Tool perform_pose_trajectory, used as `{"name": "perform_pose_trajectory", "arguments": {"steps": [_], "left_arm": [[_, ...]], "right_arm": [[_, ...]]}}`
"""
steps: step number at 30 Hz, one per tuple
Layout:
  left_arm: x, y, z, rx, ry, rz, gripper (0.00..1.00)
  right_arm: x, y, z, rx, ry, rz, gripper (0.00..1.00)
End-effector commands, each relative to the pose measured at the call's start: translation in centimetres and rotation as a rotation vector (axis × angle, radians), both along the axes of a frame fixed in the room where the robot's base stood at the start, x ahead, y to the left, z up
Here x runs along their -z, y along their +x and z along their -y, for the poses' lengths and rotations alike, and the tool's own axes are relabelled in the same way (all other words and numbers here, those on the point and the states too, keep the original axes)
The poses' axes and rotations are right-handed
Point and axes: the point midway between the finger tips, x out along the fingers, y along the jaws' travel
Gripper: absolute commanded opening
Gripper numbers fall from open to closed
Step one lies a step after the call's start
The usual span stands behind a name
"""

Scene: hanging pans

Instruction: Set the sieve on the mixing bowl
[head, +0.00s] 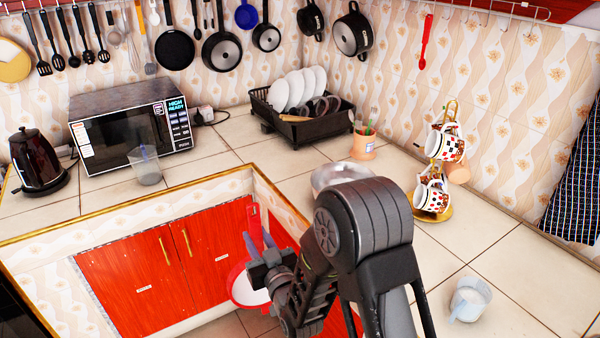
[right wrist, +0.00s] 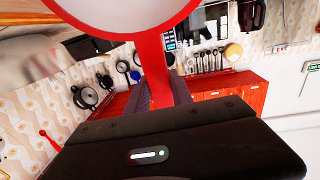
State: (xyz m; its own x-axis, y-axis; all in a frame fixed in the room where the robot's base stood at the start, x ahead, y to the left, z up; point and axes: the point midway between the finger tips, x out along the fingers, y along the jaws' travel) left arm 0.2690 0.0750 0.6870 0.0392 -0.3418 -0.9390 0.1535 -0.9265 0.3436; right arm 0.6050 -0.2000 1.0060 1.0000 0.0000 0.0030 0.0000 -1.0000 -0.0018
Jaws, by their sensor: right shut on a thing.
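The sieve has a red rim and handle and a pale mesh. In the head view its round part (head: 240,290) hangs in front of the red cabinets, below counter level in the picture, with the handle (head: 253,222) pointing up. My right gripper (head: 260,246) is shut on the handle. The right wrist view shows the sieve's pale round part (right wrist: 130,8) at the top and its red handle (right wrist: 152,65) running down between the fingers. The shiny metal mixing bowl (head: 338,174) stands on the counter behind my right arm, which hides its lower part. My left gripper is not in view.
A dish rack (head: 300,122), a utensil cup (head: 363,145) and a mug stand (head: 431,200) are around the bowl. A measuring cup (head: 469,299) stands at the front right. A microwave (head: 130,130) and a kettle (head: 36,160) are at left. Pans hang on the wall.

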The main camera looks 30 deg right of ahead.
Motion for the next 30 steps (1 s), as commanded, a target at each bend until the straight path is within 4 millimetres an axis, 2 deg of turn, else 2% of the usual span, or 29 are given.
{"name": "perform_pose_trajectory", "arguments": {"steps": [14,20,24,30], "left_arm": [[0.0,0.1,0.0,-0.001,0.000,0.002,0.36],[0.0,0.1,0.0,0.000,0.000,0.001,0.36],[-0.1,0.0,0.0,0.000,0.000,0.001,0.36],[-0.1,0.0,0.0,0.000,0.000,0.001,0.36]], "right_arm": [[-0.1,0.0,0.0,0.000,0.000,-0.002,0.00],[-0.6,0.1,-0.5,-0.008,0.002,-0.067,0.00],[-2.1,0.4,-1.3,-0.024,0.001,-0.164,0.00],[-5.5,2.0,-1.1,-0.024,0.000,-0.293,0.00]]}}
